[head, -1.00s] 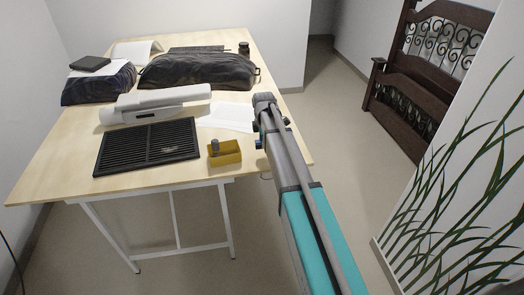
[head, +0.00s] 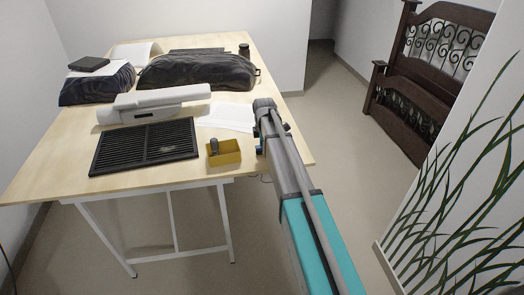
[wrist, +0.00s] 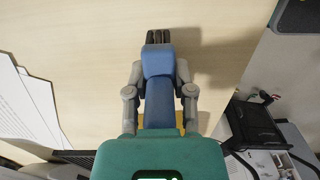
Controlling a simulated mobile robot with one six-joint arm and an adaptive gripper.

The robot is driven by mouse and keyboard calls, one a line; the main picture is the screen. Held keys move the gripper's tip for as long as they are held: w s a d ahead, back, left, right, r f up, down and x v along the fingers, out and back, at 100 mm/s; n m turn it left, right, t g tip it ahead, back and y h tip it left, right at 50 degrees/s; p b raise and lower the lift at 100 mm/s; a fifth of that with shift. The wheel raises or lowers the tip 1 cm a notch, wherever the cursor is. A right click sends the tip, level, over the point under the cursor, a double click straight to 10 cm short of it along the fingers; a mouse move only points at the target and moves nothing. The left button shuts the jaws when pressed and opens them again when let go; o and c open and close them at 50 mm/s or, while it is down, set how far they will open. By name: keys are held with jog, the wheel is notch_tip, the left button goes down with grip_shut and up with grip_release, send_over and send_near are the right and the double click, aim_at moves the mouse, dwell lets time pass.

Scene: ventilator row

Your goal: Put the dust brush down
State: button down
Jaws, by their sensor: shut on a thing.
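The dust brush (wrist: 158,90) has a blue handle and dark bristles that point away from my wrist. It shows in the wrist view, over the pale wooden table (wrist: 90,50). My gripper (wrist: 160,70) is shut on the handle, with a grey finger on each side. A shadow falls on the wood to the right of the brush. I cannot tell whether the bristles touch the table.
Left of my arm stands a yellow open box (head: 225,153) with a small grey item. Beyond lie white paper (head: 228,116), a black grille (head: 145,146), a white device (head: 155,102) and a dark bag (head: 198,70). A dark wooden bed frame (head: 425,90) stands at the right.

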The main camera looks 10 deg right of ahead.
jog(key=shift+f, duration=0.15)
jog(key=shift+c, duration=2.4)
grip_release()
jog(key=shift+r, duration=0.2)
notch_tip(320, 180, up, 12)
jog(key=p, duration=1.2)
